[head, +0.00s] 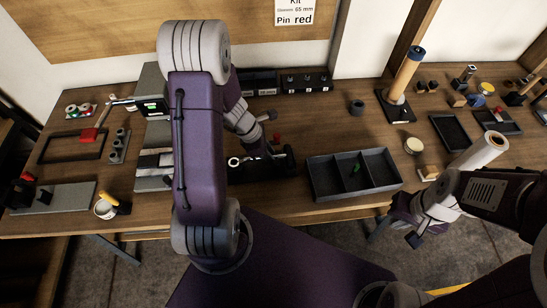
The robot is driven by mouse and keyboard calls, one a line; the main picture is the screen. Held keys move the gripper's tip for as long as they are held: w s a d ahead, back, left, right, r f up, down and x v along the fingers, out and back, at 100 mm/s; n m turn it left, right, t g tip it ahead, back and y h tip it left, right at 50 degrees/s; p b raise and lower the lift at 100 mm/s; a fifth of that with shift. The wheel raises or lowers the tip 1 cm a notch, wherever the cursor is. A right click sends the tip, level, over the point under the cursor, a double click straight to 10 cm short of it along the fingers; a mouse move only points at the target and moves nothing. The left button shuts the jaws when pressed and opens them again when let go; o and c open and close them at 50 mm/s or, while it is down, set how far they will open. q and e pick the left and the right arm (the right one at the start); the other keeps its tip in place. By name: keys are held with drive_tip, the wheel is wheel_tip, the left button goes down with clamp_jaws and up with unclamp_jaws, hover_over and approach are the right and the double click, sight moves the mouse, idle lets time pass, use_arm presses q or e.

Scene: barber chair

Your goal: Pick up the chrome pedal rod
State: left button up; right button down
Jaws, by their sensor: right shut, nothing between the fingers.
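A shiny chrome piece with a ring end (236,161) lies at a dark rack (276,168) in the middle of the bench. It may be the chrome pedal rod; its far part is hidden or too small to tell. My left gripper (256,134) is just above and behind this piece, partly covered by my own purple arm. I cannot tell whether its fingers are open. My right gripper (414,238) is shut and empty, in front of the bench edge at the right.
A grey divided tray (320,184) is right of the rack. A wooden post on a black base (405,72) stands behind it. Dark frames and small parts fill the left. A sign (294,12) reads "Pin red".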

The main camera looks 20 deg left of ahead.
use_arm(q)
drive_tip(key=shift+f, duration=0.15)
clamp_jaws()
idle(1.3)
